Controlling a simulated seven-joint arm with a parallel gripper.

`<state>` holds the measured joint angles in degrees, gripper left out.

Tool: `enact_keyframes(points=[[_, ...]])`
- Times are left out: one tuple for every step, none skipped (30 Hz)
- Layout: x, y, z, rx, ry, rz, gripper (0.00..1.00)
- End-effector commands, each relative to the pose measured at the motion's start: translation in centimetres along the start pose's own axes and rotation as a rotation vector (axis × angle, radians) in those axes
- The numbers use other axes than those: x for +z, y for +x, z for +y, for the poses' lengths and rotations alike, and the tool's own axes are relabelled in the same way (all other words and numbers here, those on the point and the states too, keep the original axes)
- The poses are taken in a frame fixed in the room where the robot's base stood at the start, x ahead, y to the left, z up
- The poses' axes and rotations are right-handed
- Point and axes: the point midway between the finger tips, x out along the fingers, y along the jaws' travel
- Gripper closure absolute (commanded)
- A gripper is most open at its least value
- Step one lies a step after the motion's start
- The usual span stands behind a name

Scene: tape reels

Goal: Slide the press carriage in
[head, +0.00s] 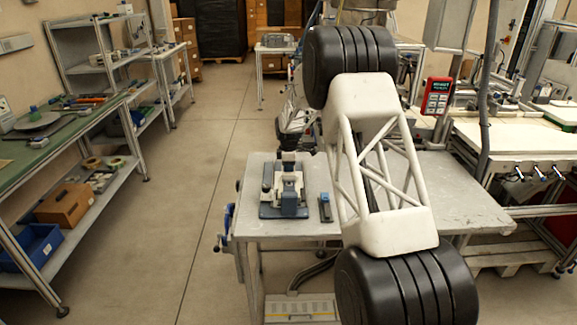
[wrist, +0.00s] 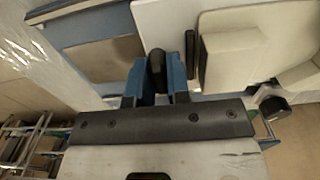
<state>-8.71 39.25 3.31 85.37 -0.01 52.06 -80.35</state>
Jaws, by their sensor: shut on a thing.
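The press (head: 284,205), with a blue base and white and grey upper parts, stands on the left part of the grey table in the head view. In the wrist view my gripper (wrist: 157,82) has its two blue fingers closed around an upright black rounded handle (wrist: 156,62). Pale press parts (wrist: 232,60) lie close beyond and to the right of the fingers, with a blue edge (wrist: 85,22) at the upper left. I cannot tell where the carriage ends and the frame begins.
A small dark blue and black piece (head: 325,208) lies on the grey table (head: 455,195) just right of the press. A shelf bench (head: 60,145) stands at the left, across open floor. A workstation with a red device (head: 436,97) stands at the right.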

Motion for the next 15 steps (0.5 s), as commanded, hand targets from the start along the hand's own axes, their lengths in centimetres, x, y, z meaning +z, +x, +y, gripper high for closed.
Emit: enact_keyframes(points=[[-0.03,-0.09,-0.22,0.001,0.0,0.0,1.0],[-0.03,-0.1,-0.31,0.001,0.0,0.0,1.0],[-0.03,-0.1,-0.4,0.0,0.0,0.0,1.0],[-0.03,-0.1,-0.44,0.0,0.0,0.0,1.0],[-0.03,-0.1,-0.46,0.0,0.0,0.0,1.0],[-0.04,-0.09,-0.46,0.0,0.0,0.0,1.0],[-0.04,-0.09,-0.46,-0.001,0.0,0.0,1.0],[-0.04,-0.09,-0.46,-0.001,0.0,0.0,1.0],[-0.05,-0.09,-0.47,-0.001,-0.001,0.0,1.0],[-0.05,-0.08,-0.47,-0.001,-0.001,0.0,1.0],[-0.06,-0.08,-0.48,-0.001,-0.001,0.0,1.0],[-0.06,-0.08,-0.48,-0.001,-0.001,0.0,0.82],[-0.06,-0.08,-0.48,-0.001,-0.001,0.0,0.77],[-0.06,-0.08,-0.47,-0.001,-0.001,0.0,0.72],[-0.06,-0.07,-0.46,-0.001,-0.001,0.0,0.72]])
